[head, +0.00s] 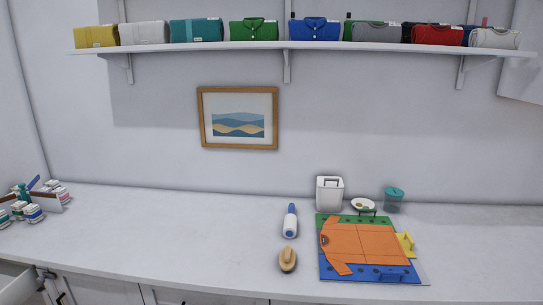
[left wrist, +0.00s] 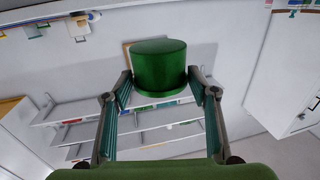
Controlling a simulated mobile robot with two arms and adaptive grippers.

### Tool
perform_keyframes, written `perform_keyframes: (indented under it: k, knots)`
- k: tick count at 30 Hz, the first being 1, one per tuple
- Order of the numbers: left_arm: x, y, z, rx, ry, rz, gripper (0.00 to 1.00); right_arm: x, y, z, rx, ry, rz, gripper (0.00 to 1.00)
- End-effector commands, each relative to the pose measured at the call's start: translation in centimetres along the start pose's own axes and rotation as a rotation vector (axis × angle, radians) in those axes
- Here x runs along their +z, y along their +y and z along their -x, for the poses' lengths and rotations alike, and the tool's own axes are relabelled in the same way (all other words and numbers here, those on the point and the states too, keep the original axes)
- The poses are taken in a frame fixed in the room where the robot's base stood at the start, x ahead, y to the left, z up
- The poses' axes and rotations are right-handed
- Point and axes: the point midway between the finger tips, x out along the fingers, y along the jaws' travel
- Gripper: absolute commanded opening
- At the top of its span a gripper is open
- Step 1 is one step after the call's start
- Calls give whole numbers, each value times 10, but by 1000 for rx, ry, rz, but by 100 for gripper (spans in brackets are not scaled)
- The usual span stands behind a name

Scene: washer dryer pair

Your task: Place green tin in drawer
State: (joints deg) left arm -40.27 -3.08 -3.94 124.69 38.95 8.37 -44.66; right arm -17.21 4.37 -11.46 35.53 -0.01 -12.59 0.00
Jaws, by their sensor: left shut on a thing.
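A green tin (left wrist: 160,68) fills the upper middle of the left wrist view. My left gripper (left wrist: 160,85) is shut on it, with one finger at each side of the tin. My right gripper is in neither view.
The white counter (head: 180,235) has a wide clear stretch at centre left. Small jars (head: 25,211) stand at its left end. A brush (head: 287,259), a lint roller (head: 290,221) and an orange shirt on a board (head: 368,247) lie at right. A shelf (head: 290,46) holds folded clothes.

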Motion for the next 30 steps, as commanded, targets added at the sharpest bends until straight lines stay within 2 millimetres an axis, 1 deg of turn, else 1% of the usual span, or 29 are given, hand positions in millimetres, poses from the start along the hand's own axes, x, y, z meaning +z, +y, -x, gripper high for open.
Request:
perform_keyframes:
  k: [1, 3, 6, 10, 17, 20, 23, 26, 30]
  knots:
    - [-4, 5, 13, 17, -3, 4, 31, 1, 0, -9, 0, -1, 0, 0]
    - [-15, 11, 26, 37, -5, 8, 31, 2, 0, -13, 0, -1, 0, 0]
    - [-28, 16, 39, 57, -8, 15, 31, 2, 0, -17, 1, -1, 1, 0]
    - [-38, 20, 48, 71, -9, 19, 31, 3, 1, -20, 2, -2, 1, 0]
    - [-42, 20, 50, 75, -10, 20, 31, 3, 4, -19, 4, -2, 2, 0]
    - [-39, 19, 45, 69, -7, 18, 31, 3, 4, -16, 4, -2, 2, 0]
    - [-29, 15, 32, 52, -3, 13, 31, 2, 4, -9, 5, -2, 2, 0]
    - [-15, 6, 10, 21, 3, 4, 31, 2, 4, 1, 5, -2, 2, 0]
    - [7, -12, -27, -40, 9, -6, 31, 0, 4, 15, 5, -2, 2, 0]
